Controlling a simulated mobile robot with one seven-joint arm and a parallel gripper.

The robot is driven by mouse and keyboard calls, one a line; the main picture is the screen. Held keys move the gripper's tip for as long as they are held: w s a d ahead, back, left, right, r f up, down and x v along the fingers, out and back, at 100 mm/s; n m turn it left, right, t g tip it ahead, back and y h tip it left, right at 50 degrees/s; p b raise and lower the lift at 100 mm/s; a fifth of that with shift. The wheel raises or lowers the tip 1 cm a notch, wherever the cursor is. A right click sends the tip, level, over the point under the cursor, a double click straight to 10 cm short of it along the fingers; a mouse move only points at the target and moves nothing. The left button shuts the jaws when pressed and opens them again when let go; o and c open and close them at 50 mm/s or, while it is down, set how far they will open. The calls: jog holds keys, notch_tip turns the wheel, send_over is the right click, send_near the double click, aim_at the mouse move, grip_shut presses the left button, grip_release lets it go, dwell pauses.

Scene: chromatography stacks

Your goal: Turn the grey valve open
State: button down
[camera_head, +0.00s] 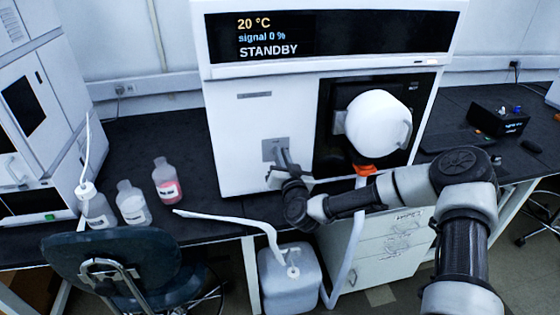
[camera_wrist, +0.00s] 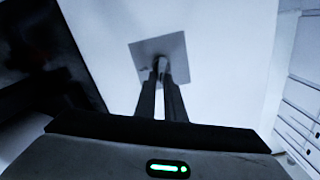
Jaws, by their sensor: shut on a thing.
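The grey valve (camera_head: 268,148) is on the lower left of the white instrument's front, a small grey square plate with a handle mostly hidden by my fingers. In the wrist view its plate (camera_wrist: 175,50) looks tilted, and a small pale part shows between the fingertips. My gripper (camera_head: 282,157) reaches the valve from below right, its two fingers close together and shut on the valve handle. The gripper also shows in the wrist view (camera_wrist: 162,72). The handle's exact angle is hidden. The display (camera_head: 268,36) on the instrument reads 20 °C, signal 0 % and STANDBY.
A large white round part (camera_head: 378,122) sticks out right of the valve. Several bottles, one holding pink liquid (camera_head: 167,182), stand on the dark bench at left. A chair (camera_head: 115,262) and a jug with a tube (camera_head: 290,280) are in front of the bench.

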jog(key=shift+w+d+f+m+b, duration=0.1)
jog(key=shift+d+f+m+b, duration=0.15)
jog(key=shift+m+b, duration=1.6)
jog(key=shift+d+f+m+b, duration=0.1)
jog(key=shift+f+m+b, duration=0.15)
jog(key=shift+m+b, duration=1.55)
jog(key=shift+w+d+f+m+b, duration=0.2)
jog(key=shift+m+b, duration=0.5)
jog(key=shift+m, duration=2.25)
jog(key=shift+s+m, duration=0.15)
jog(key=shift+m, duration=0.15)
jog(key=c, duration=1.8)
grip_release()
jog(key=shift+f, duration=0.1)
jog(key=shift+c, duration=0.2)
jog(key=shift+s, duration=0.1)
